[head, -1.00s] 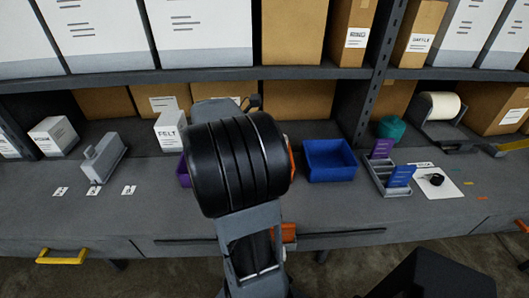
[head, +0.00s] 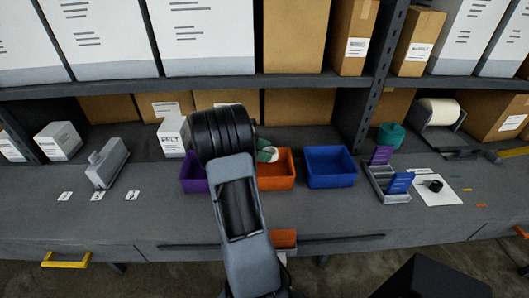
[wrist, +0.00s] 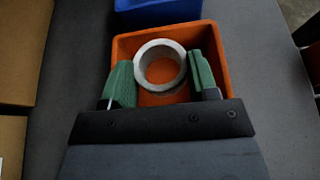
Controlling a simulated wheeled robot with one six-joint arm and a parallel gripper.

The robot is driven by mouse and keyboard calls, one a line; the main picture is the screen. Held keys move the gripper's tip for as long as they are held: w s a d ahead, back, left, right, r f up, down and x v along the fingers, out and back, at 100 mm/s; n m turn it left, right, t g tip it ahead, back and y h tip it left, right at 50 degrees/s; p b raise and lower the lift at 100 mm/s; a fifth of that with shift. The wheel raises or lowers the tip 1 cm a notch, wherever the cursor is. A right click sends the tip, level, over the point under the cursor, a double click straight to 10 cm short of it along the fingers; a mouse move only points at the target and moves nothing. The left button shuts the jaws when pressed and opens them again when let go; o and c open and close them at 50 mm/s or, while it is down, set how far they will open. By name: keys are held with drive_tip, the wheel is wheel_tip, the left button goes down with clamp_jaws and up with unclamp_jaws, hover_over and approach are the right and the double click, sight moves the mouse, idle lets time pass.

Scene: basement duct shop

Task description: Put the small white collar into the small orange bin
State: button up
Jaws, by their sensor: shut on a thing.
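The white collar (wrist: 160,66), a short open ring, sits between the green fingertips of my gripper (wrist: 162,80) in the wrist view. My gripper is shut on it. Both are over the orange bin (wrist: 216,50), whose floor shows through the ring. In the head view the orange bin (head: 276,184) stands on the bench between a purple and a blue bin. The collar (head: 268,154) shows near its back rim, partly hidden by my wrist and a green finger. I cannot tell exactly how high the collar is above the bin floor.
The blue bin (head: 330,170) is right of the orange one, the purple bin (head: 194,174) left. A grey card holder (head: 385,185) stands further right. A white FELT box (head: 172,138) and cardboard boxes are behind, under a shelf. The front bench is mostly clear.

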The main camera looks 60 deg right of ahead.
drive_tip(key=shift+f, duration=0.6)
drive_tip(key=shift+f, duration=0.6)
drive_tip(key=o, duration=0.9)
drive_tip(key=shift+r, duration=0.1)
